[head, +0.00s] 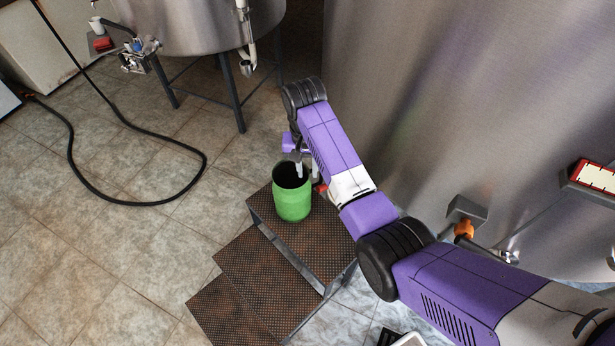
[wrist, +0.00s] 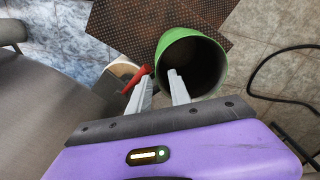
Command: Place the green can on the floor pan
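The green can (head: 293,204) stands upright and open-topped on the top step of a small metal stair. The wrist view also shows the green can (wrist: 204,36), with its dark inside visible. My gripper (head: 304,168) is over the can's rim, pointing down. In the wrist view my gripper (wrist: 159,76) has its two fingers apart. The right finger overlaps the can's mouth and the left one is outside its wall. Whether either finger touches the can cannot be told. I cannot make out a floor pan for certain in either view.
The stair (head: 262,270) has rusty perforated treads. A large steel tank (head: 450,100) stands close on the right, with an orange-handled valve (head: 464,229). A small red part (wrist: 136,78) is beside the can. A black hose (head: 130,202) lies on the open tiled floor at left.

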